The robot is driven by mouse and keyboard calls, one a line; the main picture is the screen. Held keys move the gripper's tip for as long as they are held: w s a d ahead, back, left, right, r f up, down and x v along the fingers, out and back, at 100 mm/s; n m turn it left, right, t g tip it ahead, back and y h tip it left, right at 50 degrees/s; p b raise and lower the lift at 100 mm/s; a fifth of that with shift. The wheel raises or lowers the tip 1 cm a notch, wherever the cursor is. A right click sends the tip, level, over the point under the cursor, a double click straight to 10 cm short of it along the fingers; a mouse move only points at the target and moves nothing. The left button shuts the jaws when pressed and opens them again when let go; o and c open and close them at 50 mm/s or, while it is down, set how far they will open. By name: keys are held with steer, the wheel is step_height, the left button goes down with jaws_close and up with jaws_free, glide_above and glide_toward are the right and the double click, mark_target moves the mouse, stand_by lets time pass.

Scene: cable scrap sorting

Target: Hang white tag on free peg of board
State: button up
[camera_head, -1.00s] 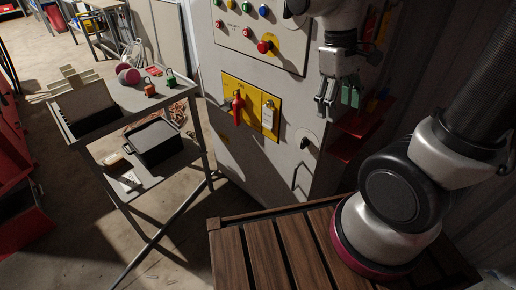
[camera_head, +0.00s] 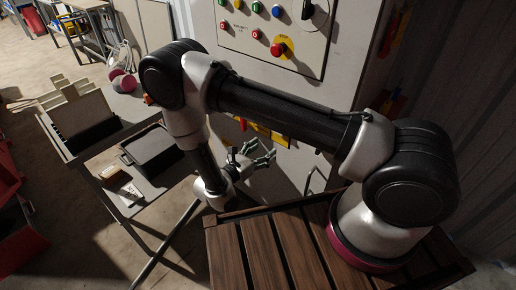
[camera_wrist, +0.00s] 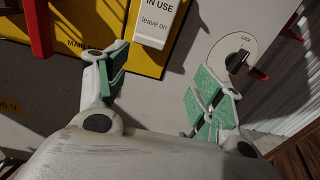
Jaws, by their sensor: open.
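The white tag (camera_wrist: 158,18), printed "IN USE leave on", hangs against the yellow panel (camera_wrist: 88,20) on the grey cabinet at the top of the wrist view. Its upper end is cut off there. My gripper (camera_wrist: 161,64) is open and empty, its green-padded fingers spread below the tag and apart from it. In the head view my gripper (camera_head: 256,153) is in front of the cabinet, just below the yellow panel (camera_head: 265,131). My arm covers most of that panel, and I cannot make out the tag there. I cannot clearly identify the pegboard or a free peg.
A red handle (camera_wrist: 39,25) stands out left of the tag, and a lock knob (camera_wrist: 238,60) is to its right. A grey cart (camera_head: 75,157) with a black bin (camera_head: 153,152) stands at the left. Red and yellow items (camera_head: 393,103) hang along the cabinet's right side.

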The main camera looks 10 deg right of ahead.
steer(key=w+d+t, duration=0.1)
steer(key=w+d, duration=0.5)
steer(key=w, duration=0.1)
steer(key=shift+d+r, duration=0.35)
steer(key=shift+d, duration=0.05)
stand_by(0.3)
steer(key=c, duration=0.7)
steer(key=shift+r, duration=0.25)
